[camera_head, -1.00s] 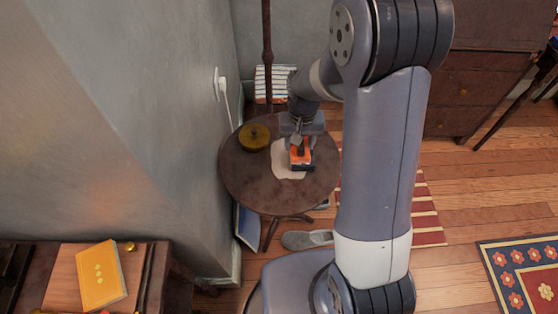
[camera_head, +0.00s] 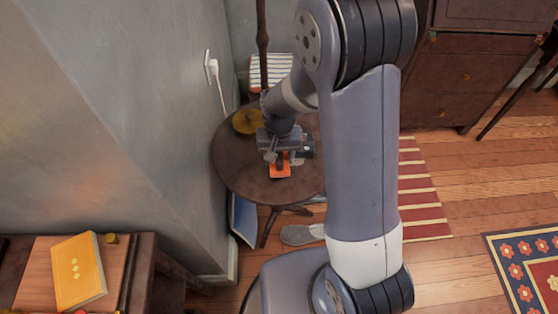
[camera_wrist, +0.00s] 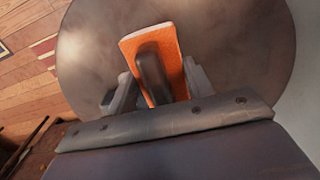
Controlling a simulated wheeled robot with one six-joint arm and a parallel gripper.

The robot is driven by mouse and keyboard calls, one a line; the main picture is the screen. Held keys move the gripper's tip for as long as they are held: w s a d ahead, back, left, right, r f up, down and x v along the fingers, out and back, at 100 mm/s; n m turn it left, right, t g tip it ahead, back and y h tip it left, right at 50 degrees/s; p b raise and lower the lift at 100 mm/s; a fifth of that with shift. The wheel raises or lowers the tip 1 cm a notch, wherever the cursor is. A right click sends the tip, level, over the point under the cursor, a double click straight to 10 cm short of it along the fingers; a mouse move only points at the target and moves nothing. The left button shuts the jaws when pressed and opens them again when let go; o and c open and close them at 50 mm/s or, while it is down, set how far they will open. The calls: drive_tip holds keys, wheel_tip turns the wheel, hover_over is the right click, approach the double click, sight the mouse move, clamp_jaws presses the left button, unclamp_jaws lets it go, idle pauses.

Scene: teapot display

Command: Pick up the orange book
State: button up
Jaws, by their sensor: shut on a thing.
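The orange book (camera_head: 280,171) is held in my gripper (camera_head: 279,157) over the round brown table (camera_head: 236,180). In the wrist view the orange book (camera_wrist: 173,42) stands out beyond my gripper (camera_wrist: 157,82), with a dark finger across its face. My gripper is shut on it. Part of the book is hidden by the gripper. A small dark object (camera_head: 308,146) lies on the table just right of the gripper, partly covered by it.
A round yellow-brown pot (camera_head: 246,122) stands on the table behind and left of my gripper. A yellow book (camera_head: 78,272) lies on a wooden desk at lower left. The grey wall (camera_head: 150,130) rises close on the left. The table's front left is bare.

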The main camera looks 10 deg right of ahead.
drive_tip(key=shift+f, duration=1.35)
drive_tip(key=shift+f+b, duration=0.15)
drive_tip(key=shift+b, duration=0.15)
drive_tip(key=o, duration=1)
